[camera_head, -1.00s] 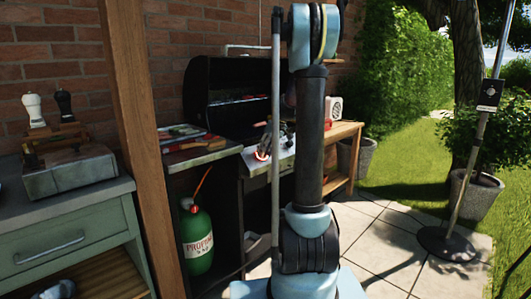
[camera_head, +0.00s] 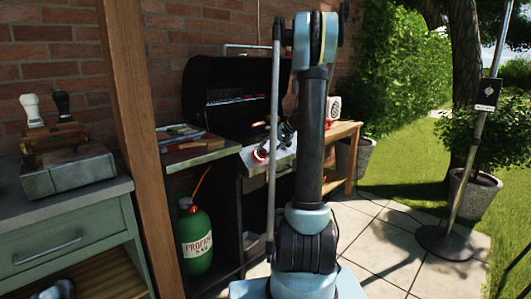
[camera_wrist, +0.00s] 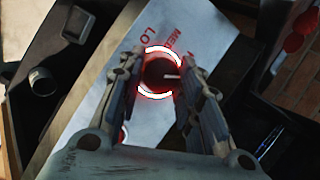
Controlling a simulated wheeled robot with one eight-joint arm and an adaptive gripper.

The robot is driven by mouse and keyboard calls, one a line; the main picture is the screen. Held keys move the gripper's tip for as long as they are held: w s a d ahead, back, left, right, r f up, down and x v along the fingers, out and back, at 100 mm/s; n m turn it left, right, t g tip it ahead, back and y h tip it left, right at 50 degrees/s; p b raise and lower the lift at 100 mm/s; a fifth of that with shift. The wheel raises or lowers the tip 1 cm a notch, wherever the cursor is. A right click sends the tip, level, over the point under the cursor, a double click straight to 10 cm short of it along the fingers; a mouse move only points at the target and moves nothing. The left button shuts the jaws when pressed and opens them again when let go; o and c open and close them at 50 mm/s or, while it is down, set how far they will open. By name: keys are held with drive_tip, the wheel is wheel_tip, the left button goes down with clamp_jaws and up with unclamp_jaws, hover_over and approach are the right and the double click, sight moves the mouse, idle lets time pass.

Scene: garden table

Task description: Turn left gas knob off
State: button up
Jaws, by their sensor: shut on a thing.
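A dark round gas knob (camera_wrist: 160,73) with a white pointer mark sits inside a red ring with bright white arcs on the pale grill panel in the wrist view. The pointer faces right in that picture. My gripper (camera_wrist: 160,90) has one finger on each side of the knob and is shut on it. A second red glow shows low beside the left finger, mostly hidden. In the head view, a red-ringed knob (camera_head: 260,155) shows at the left of the panel (camera_head: 281,157), and my gripper (camera_head: 272,146) is at the panel, partly behind my arm.
The black grill (camera_head: 222,85) stands open against the brick wall. A side shelf (camera_head: 200,152) with flat items is left of the panel. A green propane bottle (camera_head: 196,238) stands below. A wooden post (camera_head: 138,140) rises at left.

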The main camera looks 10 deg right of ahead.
drive_tip(key=m+t, duration=0.1)
drive_tip(key=m, duration=0.2)
drive_tip(key=m+t+y, duration=0.1)
drive_tip(key=m, duration=0.2)
drive_tip(key=shift+f+y, duration=0.1)
drive_tip(key=shift+y, duration=0.2)
drive_tip(key=shift+m, duration=0.3)
drive_tip(key=o, duration=1)
drive_tip(key=shift+o, duration=0.2)
drive_tip(key=shift+s+d, duration=0.1)
drive_tip(key=v, duration=1.1)
drive_tip(key=shift+d, duration=0.35)
drive_tip(key=shift+s, duration=0.15)
